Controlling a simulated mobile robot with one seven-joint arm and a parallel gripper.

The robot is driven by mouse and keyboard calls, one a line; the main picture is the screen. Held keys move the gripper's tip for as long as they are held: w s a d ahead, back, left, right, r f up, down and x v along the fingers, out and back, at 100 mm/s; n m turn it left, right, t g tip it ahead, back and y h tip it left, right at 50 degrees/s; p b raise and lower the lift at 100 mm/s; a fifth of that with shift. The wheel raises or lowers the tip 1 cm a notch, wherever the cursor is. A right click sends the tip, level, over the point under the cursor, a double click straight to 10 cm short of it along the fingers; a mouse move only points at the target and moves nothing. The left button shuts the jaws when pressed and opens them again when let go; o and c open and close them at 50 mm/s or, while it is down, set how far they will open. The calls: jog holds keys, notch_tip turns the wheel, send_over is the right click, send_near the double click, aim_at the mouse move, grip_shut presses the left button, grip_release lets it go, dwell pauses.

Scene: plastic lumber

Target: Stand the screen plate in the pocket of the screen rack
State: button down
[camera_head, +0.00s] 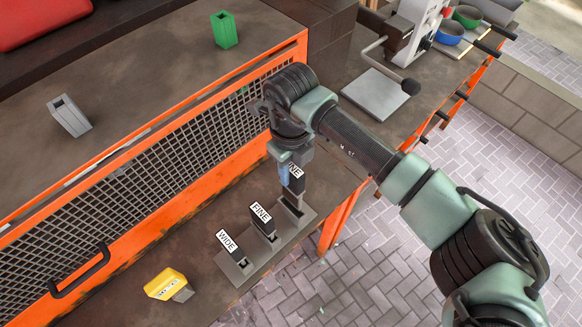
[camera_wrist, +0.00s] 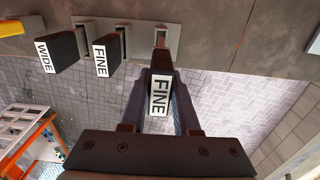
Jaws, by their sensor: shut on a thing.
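The screen rack (camera_head: 223,263) is a grey base at the bench's front edge, also along the top of the wrist view (camera_wrist: 140,27). A dark WIDE plate (camera_head: 228,242) and a FINE plate (camera_head: 261,214) stand in two of its pockets. My gripper (camera_head: 290,177) is shut on another dark plate labelled FINE (camera_wrist: 160,90), at the third pocket, the one at the rack's right end.
A yellow block (camera_head: 165,283) lies left of the rack. An orange mesh panel (camera_head: 160,190) runs behind it. Grey (camera_head: 69,115) and green (camera_head: 226,30) hollow blocks stand on the surface beyond. A lever machine (camera_head: 405,45) stands at the back right. Paved floor lies past the bench edge.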

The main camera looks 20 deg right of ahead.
aim_at(291, 188)
jog(key=shift+f+b, duration=2.65)
jog(key=shift+f, duration=1)
jog(key=c, duration=0.6)
grip_release()
jog(key=shift+o, duration=0.2)
jog(key=shift+f, duration=0.1)
notch_tip(291, 188, up, 12)
jog(key=b, duration=0.2)
jog(key=shift+f+b, duration=0.15)
jog(key=shift+b, duration=0.2)
jog(key=shift+r, duration=0.7)
jog(key=shift+a, duration=0.1)
